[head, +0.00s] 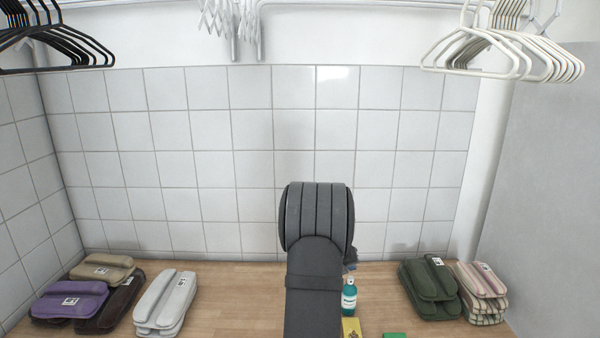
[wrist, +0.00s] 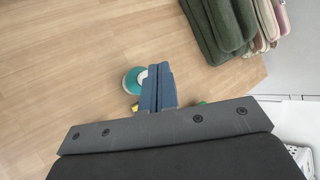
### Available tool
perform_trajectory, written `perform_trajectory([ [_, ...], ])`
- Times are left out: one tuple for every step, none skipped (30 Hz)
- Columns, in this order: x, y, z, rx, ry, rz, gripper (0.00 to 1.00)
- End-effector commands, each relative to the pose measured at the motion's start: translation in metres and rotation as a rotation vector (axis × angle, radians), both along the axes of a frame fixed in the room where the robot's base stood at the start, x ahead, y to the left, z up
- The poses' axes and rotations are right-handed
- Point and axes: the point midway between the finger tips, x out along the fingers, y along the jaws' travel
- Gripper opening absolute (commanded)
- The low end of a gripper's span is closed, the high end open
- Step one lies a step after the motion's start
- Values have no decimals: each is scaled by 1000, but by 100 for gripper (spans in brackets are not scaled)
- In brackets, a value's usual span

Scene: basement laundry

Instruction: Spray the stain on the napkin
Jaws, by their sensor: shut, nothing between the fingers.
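A teal bottle (head: 349,299) with a white label stands on the wooden counter, just right of my arm in the head view. In the wrist view the bottle (wrist: 131,82) is seen from above, left of my fingers and partly hidden by them. My gripper (wrist: 158,70) has blue fingers pressed together, with nothing between them. It is above the counter near the bottle; I cannot tell the exact height gap. In the head view my arm mostly hides the gripper. No stain and no flat napkin can be made out; part of the counter is behind my arm.
Folded cloth stacks lie left: purple (head: 70,301), tan (head: 102,268), light grey (head: 166,303). Dark green (head: 429,280) and striped (head: 481,293) stacks lie right. Yellow (head: 351,327) and green (head: 395,335) items sit at the front. Hangers (head: 500,50) hang above.

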Motion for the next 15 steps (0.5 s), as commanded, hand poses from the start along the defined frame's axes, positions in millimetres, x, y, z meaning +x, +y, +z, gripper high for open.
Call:
perform_trajectory([
  [0, 0, 7, 0, -3, -2, 0],
  [0, 0, 10, 0, -3, -1, 0],
  [0, 0, 13, -1, -1, -1, 0],
  [0, 0, 17, 0, -2, -1, 0],
  [0, 0, 20, 0, -3, -2, 0],
  [0, 0, 24, -1, -2, 0, 0],
  [0, 0, 27, 0, -3, -1, 0],
  [0, 0, 30, 1, -3, -1, 0],
  [0, 0, 33, 1, -3, 0, 0],
  [0, 0, 36, 0, -2, 0, 0],
  [0, 0, 39, 0, -3, -1, 0],
  [0, 0, 43, 0, -2, -1, 0],
  [0, 0, 45, -1, -1, -1, 0],
  [0, 0, 47, -1, -1, -1, 0],
  [0, 0, 49, 0, -1, -1, 0],
])
